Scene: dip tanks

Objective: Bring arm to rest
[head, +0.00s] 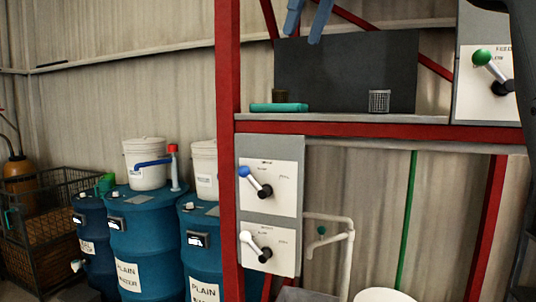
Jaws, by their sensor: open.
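My gripper (302,35) shows at the top of the head view, with only its two blue fingers in the picture. The fingers are apart and point down, with nothing between them. They are in front of the upper part of a dark grey panel (340,75) above a shelf. The rest of my gripper and wrist is cut off by the top edge.
Lever panels (271,205) hang below and at upper right (490,75). A red post (229,150) stands left, before blue drums (145,235).

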